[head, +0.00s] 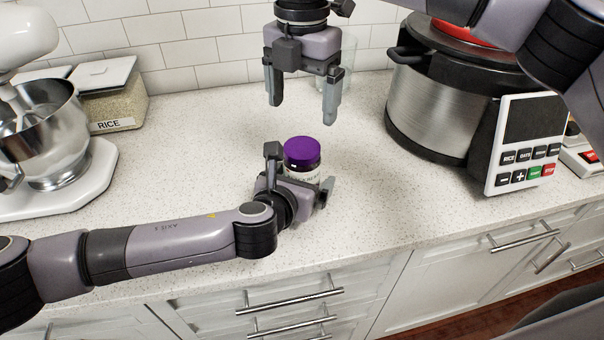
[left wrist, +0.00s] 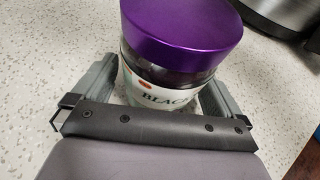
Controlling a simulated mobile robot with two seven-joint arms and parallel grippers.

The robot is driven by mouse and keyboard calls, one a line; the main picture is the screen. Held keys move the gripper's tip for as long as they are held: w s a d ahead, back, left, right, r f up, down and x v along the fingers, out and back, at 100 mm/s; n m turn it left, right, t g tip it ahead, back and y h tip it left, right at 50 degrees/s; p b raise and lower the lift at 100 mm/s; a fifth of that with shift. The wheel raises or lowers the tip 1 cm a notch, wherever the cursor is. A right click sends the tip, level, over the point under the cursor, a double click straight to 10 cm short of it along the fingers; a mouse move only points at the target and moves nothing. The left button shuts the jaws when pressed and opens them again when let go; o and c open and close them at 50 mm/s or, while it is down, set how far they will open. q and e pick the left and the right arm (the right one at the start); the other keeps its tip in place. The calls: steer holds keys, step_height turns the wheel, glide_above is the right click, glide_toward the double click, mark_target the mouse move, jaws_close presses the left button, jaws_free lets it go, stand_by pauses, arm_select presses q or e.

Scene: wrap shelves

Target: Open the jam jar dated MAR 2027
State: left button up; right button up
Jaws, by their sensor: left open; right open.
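A jam jar with a purple lid (head: 302,153) stands upright on the counter, lid on. In the left wrist view the jar (left wrist: 175,50) shows a pale label beginning "BLAC"; no date is readable. My left gripper (head: 300,190) is low at the jar, its open fingers on either side of the glass; contact cannot be told. It also shows in the left wrist view (left wrist: 155,100). My right gripper (head: 302,100) is open and empty, pointing down above and behind the lid. The jar's lower part is partly hidden by my left gripper.
A stand mixer (head: 60,160) and a rice container (head: 112,100) stand at the left. A large steel cooker (head: 430,105) stands at the right. A clear glass (head: 347,60) is behind my right gripper. The counter (head: 190,150) around the jar is clear; its front edge is near.

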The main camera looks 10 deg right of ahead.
mark_target(302, 147)
arm_select(q)
steer(key=shift+w, duration=0.15)
jaws_close()
arm_select(e)
steer(key=m, duration=0.4)
steer(key=shift+m, duration=0.3)
steer(key=m, duration=0.4)
steer(key=shift+f, duration=4)
steer(key=c, duration=1.1)
